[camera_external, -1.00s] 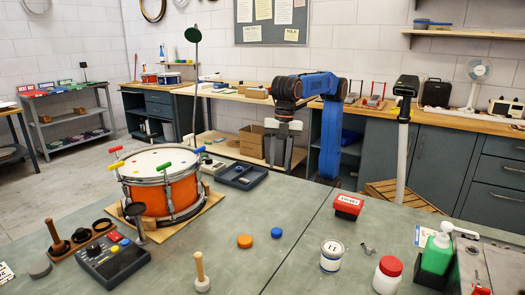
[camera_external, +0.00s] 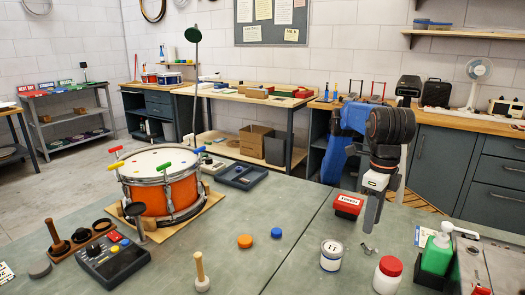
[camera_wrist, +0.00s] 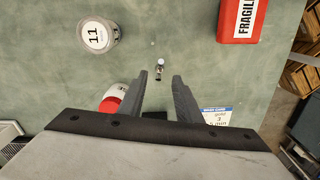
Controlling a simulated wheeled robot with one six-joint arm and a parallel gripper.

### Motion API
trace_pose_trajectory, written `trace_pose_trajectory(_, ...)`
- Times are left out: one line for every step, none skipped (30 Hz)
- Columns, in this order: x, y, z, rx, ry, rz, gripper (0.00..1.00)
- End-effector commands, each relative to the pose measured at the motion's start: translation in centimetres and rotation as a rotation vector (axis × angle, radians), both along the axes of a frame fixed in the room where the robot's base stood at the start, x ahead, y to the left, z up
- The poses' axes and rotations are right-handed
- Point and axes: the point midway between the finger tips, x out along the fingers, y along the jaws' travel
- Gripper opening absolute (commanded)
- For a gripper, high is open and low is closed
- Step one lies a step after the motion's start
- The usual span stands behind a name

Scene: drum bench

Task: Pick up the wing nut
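The wing nut (camera_external: 368,249) is a small metal piece lying on the green bench top, right of the white can. In the wrist view the wing nut (camera_wrist: 159,69) shows just past the gap between my fingertips. My gripper (camera_wrist: 160,79) is open and empty, with its two dark fingers apart. In the external view my gripper (camera_external: 372,224) points down above the bench, close over the wing nut. The height of the fingertips above the bench is hard to judge.
Around the wing nut stand a white can marked 11 (camera_external: 331,255), a red-capped white jar (camera_external: 387,275) and a red box (camera_external: 348,206) marked FRAGILE in the wrist view. A green pump bottle (camera_external: 437,254) is at right. A card (camera_wrist: 217,116) lies near the right finger.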

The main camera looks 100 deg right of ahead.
Motion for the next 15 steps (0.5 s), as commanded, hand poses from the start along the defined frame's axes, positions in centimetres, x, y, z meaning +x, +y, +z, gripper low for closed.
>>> trace_pose_trajectory(-0.1, 0.1, -0.3, -0.002, 0.001, 0.002, 0.31)
trace_pose_trajectory(-0.1, 0.0, -0.6, -0.003, 0.001, 0.003, 0.31)
trace_pose_trajectory(-0.1, 0.0, -0.9, -0.003, 0.001, 0.002, 0.31)
trace_pose_trajectory(-0.1, 0.0, -1.2, -0.001, 0.000, 0.002, 0.31)
trace_pose_trajectory(-0.1, 0.0, -1.4, -0.002, 0.001, 0.002, 0.31)
trace_pose_trajectory(-0.1, 0.0, -1.8, -0.003, 0.001, 0.001, 0.31)
trace_pose_trajectory(-0.1, 0.0, -2.0, -0.002, 0.001, 0.001, 0.31)
trace_pose_trajectory(0.0, 0.0, -2.2, -0.001, 0.000, 0.001, 0.31)
trace_pose_trajectory(-0.1, 0.0, -2.7, -0.002, 0.001, 0.001, 0.31)
trace_pose_trajectory(0.0, -0.1, -3.1, -0.002, 0.001, 0.001, 0.31)
trace_pose_trajectory(0.0, -0.1, -3.5, -0.003, 0.001, 0.001, 0.31)
trace_pose_trajectory(0.0, -0.1, -4.1, -0.003, 0.001, 0.000, 0.31)
trace_pose_trajectory(-0.1, -0.1, -4.6, -0.003, 0.001, 0.000, 0.31)
trace_pose_trajectory(0.0, -0.1, -5.0, -0.003, 0.001, 0.000, 0.31)
trace_pose_trajectory(0.0, -0.1, -5.6, -0.002, 0.001, 0.000, 0.31)
